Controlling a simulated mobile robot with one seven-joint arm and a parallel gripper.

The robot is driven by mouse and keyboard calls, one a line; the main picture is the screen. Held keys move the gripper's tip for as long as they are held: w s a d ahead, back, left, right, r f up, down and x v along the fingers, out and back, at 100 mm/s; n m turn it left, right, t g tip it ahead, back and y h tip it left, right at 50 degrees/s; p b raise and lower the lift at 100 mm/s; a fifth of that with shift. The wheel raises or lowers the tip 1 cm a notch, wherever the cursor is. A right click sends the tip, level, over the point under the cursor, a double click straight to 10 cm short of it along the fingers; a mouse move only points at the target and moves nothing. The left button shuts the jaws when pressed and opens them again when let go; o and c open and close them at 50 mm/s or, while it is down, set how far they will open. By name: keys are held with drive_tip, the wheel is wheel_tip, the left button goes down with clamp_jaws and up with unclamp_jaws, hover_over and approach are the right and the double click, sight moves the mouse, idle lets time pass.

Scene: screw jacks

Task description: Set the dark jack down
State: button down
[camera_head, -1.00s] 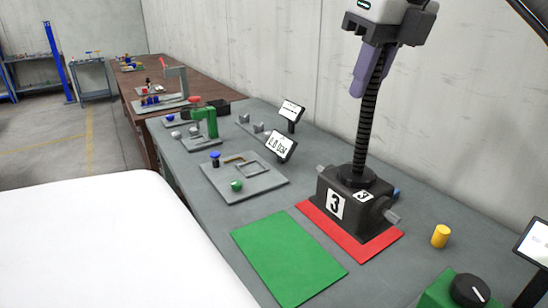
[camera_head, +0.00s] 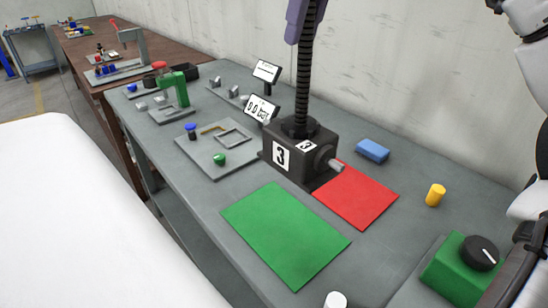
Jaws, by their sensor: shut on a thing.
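The dark jack (camera_head: 300,153) is a black box marked 3 with a tall black screw (camera_head: 305,85) and a grey side shaft. It is upright, over the left edge of the red mat (camera_head: 357,195) and beyond the green mat (camera_head: 287,235). I cannot tell whether its base touches the bench or hangs just above it. My gripper (camera_head: 308,12) is shut on the upper screw; its purple fingers show at the top edge, and the rest of it is out of view. The green mat is bare.
The grey bench (camera_head: 215,250) also bears a blue block (camera_head: 372,150), a yellow cylinder (camera_head: 435,194) and a green box with a black knob (camera_head: 464,263) at right. A fixture plate (camera_head: 218,148) and small displays (camera_head: 261,108) stand left of the jack. A white cylinder (camera_head: 336,300) is at the bottom edge.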

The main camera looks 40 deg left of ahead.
sight(312, 130)
drive_tip(key=shift+s+a+r, duration=0.1)
drive_tip(key=shift+a, duration=0.1)
wheel_tip(312, 130, down, 20)
drive_tip(key=shift+r+p, duration=0.1)
drive_tip(key=shift+p, duration=0.25)
idle(0.7)
drive_tip(key=c, duration=1.7)
unclamp_jaws()
drive_tip(key=shift+f, duration=0.3)
drive_tip(key=o, duration=0.4)
drive_tip(key=shift+d, duration=0.1)
drive_tip(key=shift+c, duration=0.2)
drive_tip(key=shift+r, duration=0.1)
drive_tip(key=b+v, duration=0.1)
drive_tip(key=v, duration=1.1)
